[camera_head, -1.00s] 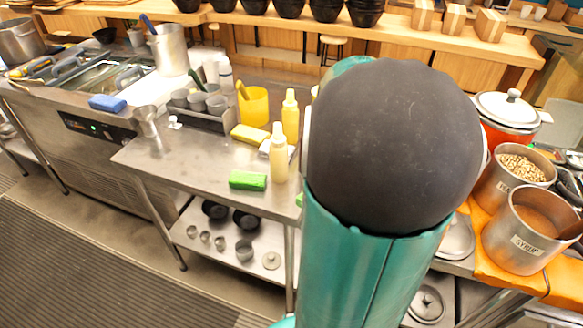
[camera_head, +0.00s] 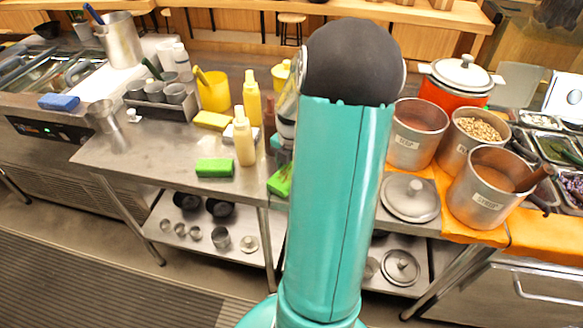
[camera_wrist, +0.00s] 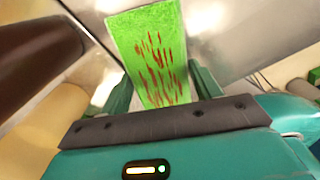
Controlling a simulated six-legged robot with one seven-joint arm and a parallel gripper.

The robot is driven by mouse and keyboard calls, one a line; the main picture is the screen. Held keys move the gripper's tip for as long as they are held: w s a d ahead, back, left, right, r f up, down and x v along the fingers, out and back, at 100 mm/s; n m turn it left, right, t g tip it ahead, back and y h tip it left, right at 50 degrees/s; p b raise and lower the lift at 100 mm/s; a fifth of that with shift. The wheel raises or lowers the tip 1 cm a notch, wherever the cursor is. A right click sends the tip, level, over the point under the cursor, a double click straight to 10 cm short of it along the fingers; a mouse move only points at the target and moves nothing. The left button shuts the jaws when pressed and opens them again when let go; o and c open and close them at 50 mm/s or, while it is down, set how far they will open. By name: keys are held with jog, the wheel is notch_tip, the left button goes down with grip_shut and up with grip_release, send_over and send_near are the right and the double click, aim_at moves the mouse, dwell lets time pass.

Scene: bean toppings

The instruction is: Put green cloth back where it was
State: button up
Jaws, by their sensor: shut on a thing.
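In the wrist view, my gripper (camera_wrist: 160,82) is shut on a bright green cloth (camera_wrist: 150,45) with red streaks, gripped between its two green fingers. In the head view, a piece of bright green, likely this cloth (camera_head: 279,183), shows just left of my arm, which hides most of the gripper. Another flat green block (camera_head: 215,168), like a cloth or sponge, lies on the steel table (camera_head: 150,155), left of my arm. I cannot tell whether the held cloth touches the table.
Yellow bottles (camera_head: 244,138), a yellow sponge (camera_head: 212,120) and a yellow cup (camera_head: 214,92) stand near the green block. A cup rack (camera_head: 160,108) is behind. Steel pots (camera_head: 490,188) and a lid (camera_head: 410,198) stand right of my arm. The table's front left is clear.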

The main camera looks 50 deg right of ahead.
jog(key=o, duration=0.4)
jog(key=shift+f, duration=0.15)
jog(key=o, duration=0.5)
